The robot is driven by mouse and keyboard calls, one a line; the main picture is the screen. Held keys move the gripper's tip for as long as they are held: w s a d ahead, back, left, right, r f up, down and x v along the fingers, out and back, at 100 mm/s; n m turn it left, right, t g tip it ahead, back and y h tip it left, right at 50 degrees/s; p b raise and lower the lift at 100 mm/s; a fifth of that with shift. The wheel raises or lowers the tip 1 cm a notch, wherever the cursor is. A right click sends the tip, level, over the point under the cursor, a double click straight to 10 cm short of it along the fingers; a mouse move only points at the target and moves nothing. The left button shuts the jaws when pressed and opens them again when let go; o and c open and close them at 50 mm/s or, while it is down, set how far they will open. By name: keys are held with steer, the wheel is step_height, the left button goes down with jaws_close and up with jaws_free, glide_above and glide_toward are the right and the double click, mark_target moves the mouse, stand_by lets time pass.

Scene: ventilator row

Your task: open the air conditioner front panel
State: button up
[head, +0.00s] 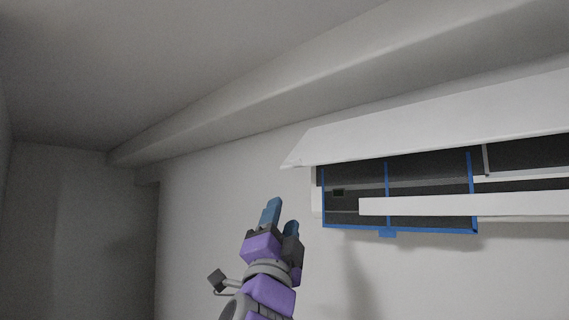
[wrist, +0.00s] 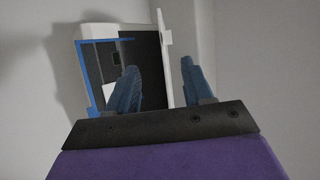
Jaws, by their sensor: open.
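The air conditioner is fixed high on the wall at the right of the head view. Its white front panel (head: 430,132) is swung up and stands out from the body, with the dark inside and blue filter frames (head: 386,180) showing below it. My gripper (head: 281,215) is open and empty, left of and a little below the panel's left end, apart from it in the head view. In the wrist view the panel (wrist: 165,58) shows edge-on beyond and between my two blue fingers (wrist: 160,85), with the blue frame (wrist: 88,75) to its left. Contact cannot be told.
A white strip (head: 420,206) runs across the lower front of the unit. A ceiling beam (head: 330,80) runs above it. The wall (head: 220,190) left of the unit is bare and free.

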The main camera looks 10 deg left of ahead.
mark_target(296, 164)
steer(key=shift+m+h, duration=0.4)
steer(key=shift+h, duration=0.1)
steer(key=p+x, duration=0.2)
steer(key=x, duration=0.4)
steer(key=p+x, duration=0.2)
steer(key=x, duration=0.3)
steer(key=p+x, duration=0.1)
steer(key=x, duration=0.5)
steer(key=shift+r+p, duration=0.4)
steer(key=shift+r, duration=0.2)
steer(key=shift+s, duration=0.1)
jaws_close()
